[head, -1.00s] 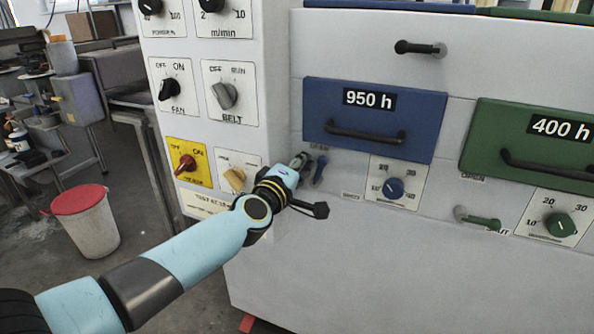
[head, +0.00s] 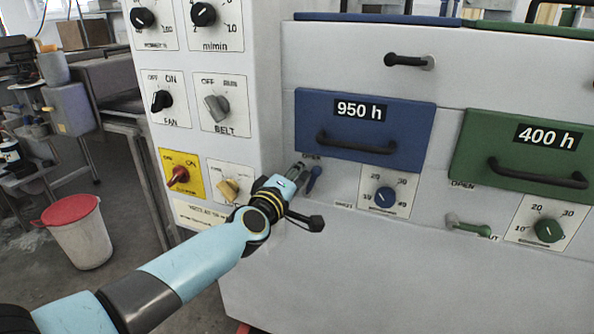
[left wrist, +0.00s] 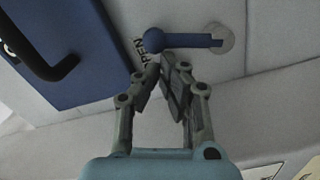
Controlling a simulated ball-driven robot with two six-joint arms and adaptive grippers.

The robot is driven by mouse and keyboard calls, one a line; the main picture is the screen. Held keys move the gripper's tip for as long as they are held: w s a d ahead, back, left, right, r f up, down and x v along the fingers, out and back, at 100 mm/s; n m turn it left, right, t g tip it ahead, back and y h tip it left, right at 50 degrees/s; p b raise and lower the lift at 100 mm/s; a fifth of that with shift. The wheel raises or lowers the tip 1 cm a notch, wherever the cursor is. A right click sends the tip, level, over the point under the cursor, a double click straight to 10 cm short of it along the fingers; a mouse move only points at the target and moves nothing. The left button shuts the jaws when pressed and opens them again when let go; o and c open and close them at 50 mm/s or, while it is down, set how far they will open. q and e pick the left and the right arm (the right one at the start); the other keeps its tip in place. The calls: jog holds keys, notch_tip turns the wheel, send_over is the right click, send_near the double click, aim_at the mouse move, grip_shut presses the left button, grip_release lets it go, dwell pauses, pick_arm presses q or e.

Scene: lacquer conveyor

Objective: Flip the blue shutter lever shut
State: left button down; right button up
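The blue shutter lever (head: 313,178) is on the white machine front below the left end of the blue drawer. In the left wrist view the lever (left wrist: 190,41) is seen close: its round knob is by the OPEN lettering, on the drawer's side of the pivot. In the head view the lever points up, with a SHUT label (head: 343,205) low to its right. My left gripper (head: 300,172) is at the lever's left. My right gripper is not in view.
The blue 950 h drawer (head: 415,132) overhangs the lever. A blue dial (head: 385,197) is to the right. A green lever (head: 468,224) and green drawer (head: 468,155) are farther right. The switch panel (head: 196,140) is at the left.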

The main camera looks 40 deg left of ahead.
aim_at(319, 173)
pick_arm(q)
jog(key=d+m+p, duration=0.2)
jog(key=m, duration=0.1)
jog(key=shift+w+r+p, duration=0.2)
jog(key=shift+r+p, duration=0.05)
jog(key=shift+p, duration=0.05)
jog(key=m, duration=0.1)
jog(key=d+m+p, duration=0.2)
jog(key=shift+w+f, duration=0.3)
jog(key=d+m+p, duration=0.1)
jog(key=m, duration=0.1)
jog(key=f+m, duration=0.1)
jog(key=shift+w+d+f+m+y+p, duration=0.2)
jog(key=shift+d+m+y+p, duration=0.1)
jog(key=shift+d+m+p, duration=0.1)
jog(key=m, duration=0.1)
jog(key=d+f+m, duration=0.1)
jog(key=shift+w+f+m, duration=0.1)
jog(key=shift+f+m, duration=0.05)
jog(key=shift+m, duration=0.15)
jog(key=shift+d+f, duration=0.15)
jog(key=shift+f, duration=0.3)
